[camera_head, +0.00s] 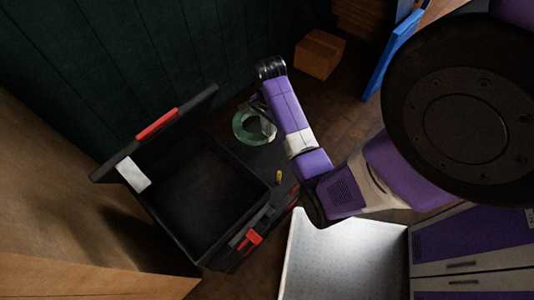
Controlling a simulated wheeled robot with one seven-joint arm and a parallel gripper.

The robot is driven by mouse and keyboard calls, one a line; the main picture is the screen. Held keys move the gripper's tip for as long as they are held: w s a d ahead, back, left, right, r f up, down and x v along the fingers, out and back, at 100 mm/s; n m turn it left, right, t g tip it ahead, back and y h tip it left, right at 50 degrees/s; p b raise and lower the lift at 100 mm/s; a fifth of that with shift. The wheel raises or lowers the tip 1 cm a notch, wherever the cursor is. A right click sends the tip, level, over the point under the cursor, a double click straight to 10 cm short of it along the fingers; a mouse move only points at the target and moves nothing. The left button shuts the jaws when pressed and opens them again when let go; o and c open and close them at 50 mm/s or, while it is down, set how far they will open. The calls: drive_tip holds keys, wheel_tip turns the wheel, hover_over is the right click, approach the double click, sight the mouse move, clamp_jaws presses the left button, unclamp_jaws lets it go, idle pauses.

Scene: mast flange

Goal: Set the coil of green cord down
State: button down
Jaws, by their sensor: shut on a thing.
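The coil of green cord (241,127) is a green ring seen at the middle of the head view. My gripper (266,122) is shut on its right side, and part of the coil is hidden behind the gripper. The coil is over or against a dark surface just beyond the open black box. From this one view I cannot tell whether it touches that surface.
The open black box (160,211) with red latches stands at left, its lid raised. A small yellow item (279,176) lies right of it. A cardboard box (319,54) and a blue panel (391,55) are at the back. A white panel (340,262) is in front.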

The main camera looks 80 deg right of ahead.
wheel_tip(320, 180, down, 17)
drive_tip(key=shift+b, duration=0.8)
drive_tip(key=shift+f, duration=0.1)
drive_tip(key=shift+f, duration=0.15)
drive_tip(key=c, duration=1.4)
unclamp_jaws()
wheel_tip(320, 180, up, 12)
drive_tip(key=shift+r+p, duration=0.25)
drive_tip(key=shift+p, duration=0.5)
